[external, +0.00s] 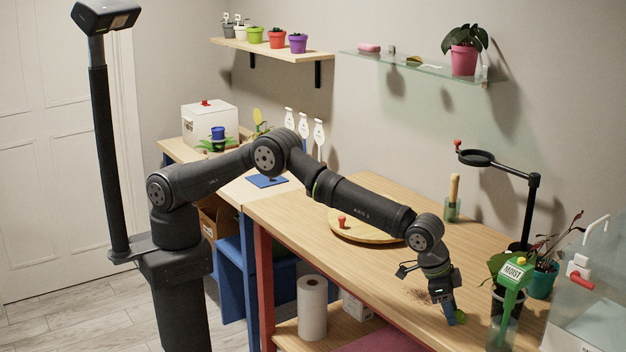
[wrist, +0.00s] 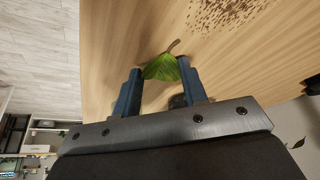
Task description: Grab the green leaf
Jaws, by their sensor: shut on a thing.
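The green leaf (wrist: 162,68) with a brown stem sits between the two blue fingers of my gripper (wrist: 160,88) in the wrist view. The fingers are shut on it, one at each side. In the external view my gripper (external: 453,318) points down near the front edge of the wooden table, and a bit of the green leaf (external: 461,317) shows beside its tip. I cannot tell whether the leaf touches the table.
Brown crumbs lie on the wooden table (external: 375,273) near my gripper. A round wooden board (external: 368,232) with a red knob lies farther left.

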